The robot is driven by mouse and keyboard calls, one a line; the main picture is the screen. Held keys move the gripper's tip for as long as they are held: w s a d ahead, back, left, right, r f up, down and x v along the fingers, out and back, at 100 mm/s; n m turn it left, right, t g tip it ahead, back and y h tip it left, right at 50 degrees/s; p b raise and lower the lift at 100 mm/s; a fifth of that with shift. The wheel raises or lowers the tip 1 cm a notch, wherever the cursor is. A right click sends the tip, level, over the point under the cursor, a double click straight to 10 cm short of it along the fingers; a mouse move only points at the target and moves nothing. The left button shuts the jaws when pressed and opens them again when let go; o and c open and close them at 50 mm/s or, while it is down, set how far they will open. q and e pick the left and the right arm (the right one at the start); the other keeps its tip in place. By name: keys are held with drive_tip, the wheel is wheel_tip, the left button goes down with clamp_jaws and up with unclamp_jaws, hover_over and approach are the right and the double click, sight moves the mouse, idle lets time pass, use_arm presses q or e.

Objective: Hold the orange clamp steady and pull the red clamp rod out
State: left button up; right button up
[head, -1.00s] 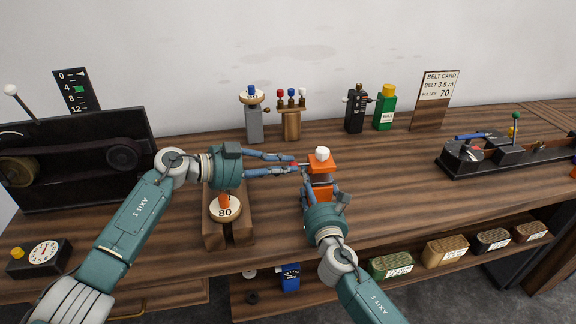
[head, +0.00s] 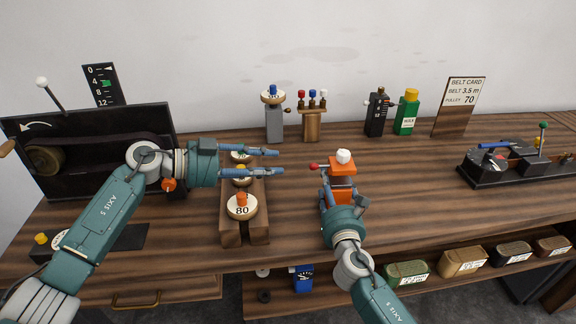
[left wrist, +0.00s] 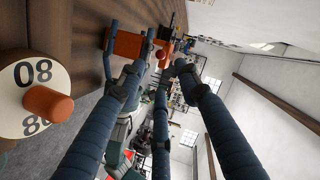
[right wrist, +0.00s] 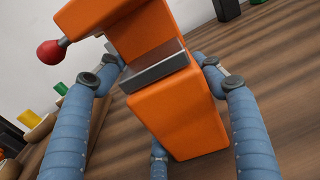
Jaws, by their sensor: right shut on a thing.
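The orange clamp (head: 342,168) stands upright on the bench with a white knob on top. The red ball end of the clamp rod (head: 314,167) sticks out of its left side on a short grey stem. My right gripper (right wrist: 157,75) is shut on the clamp's orange body, with fingers on both sides. My left gripper (head: 281,162) is open and empty, left of the red ball and apart from it, its fingers pointing at it. The red ball also shows beyond the fingers in the left wrist view (left wrist: 160,54). How deep the rod sits is hidden inside the clamp.
A wooden rack (head: 232,228) with pulleys, one marked 80, lies below my left gripper. A black belt machine (head: 90,140) stands at left. Bottles, small stands and a belt card (head: 459,107) line the back.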

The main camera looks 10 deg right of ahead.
use_arm(q)
drive_tip(key=shift+v, duration=1.35)
use_arm(e)
drive_tip(key=o, duration=1.9)
drive_tip(key=shift+s, duration=0.1)
